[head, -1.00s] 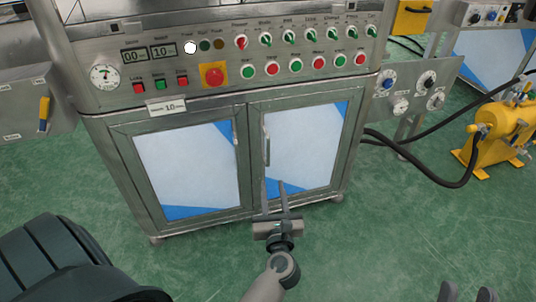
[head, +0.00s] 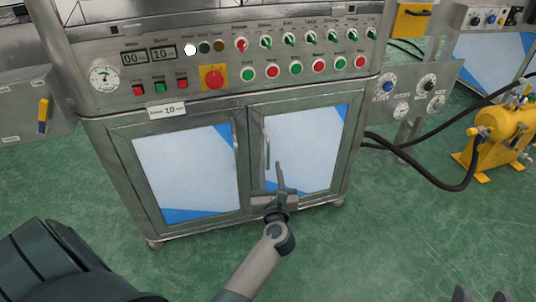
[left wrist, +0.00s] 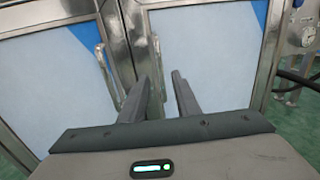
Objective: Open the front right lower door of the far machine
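The machine's front right lower door (head: 300,150) is a steel frame with a pale panel and blue corners. It looks shut, level with the left door (head: 188,172). Its upright bar handle (head: 267,148) is near its left edge. In the left wrist view the right door's handle (left wrist: 157,62) shows just beyond and between my fingertips. My left gripper (head: 274,168) is open and empty in front of that door's lower left part; contact with the handle cannot be told. Dark tips at the bottom right edge look like my right gripper (head: 481,295), apart and empty, mostly out of view.
The left door's handle (left wrist: 106,75) is close beside my left finger. A control panel (head: 232,62) with buttons and knobs is above the doors. A black hose (head: 425,175) runs right to a yellow pump (head: 500,137). The green floor in front is clear.

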